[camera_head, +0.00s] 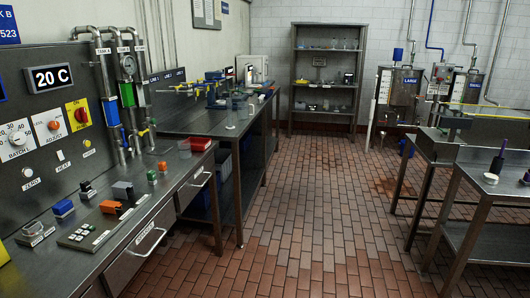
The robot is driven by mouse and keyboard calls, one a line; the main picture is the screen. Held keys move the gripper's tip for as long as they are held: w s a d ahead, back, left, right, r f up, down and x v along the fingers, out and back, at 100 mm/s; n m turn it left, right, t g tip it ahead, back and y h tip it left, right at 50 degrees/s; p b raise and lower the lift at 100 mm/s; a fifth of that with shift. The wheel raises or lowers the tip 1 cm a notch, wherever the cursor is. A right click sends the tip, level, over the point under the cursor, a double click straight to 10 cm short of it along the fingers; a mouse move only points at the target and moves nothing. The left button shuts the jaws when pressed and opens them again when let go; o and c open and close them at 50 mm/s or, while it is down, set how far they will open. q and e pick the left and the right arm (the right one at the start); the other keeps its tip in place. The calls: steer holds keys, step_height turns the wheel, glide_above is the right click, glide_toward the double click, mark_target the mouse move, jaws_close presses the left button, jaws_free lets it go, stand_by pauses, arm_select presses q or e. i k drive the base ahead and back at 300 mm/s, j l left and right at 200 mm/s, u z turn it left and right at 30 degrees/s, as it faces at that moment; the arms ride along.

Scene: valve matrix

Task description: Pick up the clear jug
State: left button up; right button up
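Several small glass-like vessels (345,43) stand on an upper shelf of the grey metal rack (292,75) at the back wall, too small to tell apart. Neither of my grippers is in the head view.
A control bench (127,247) with a dial panel (50,160) runs along the left. A dark workbench (190,122) with tools stands beyond it. Metal tables (470,205) stand at the right, tanks (405,88) at the back right. The tiled floor (310,200) between is clear.

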mark_target(243, 108)
steer(key=i, duration=2.25)
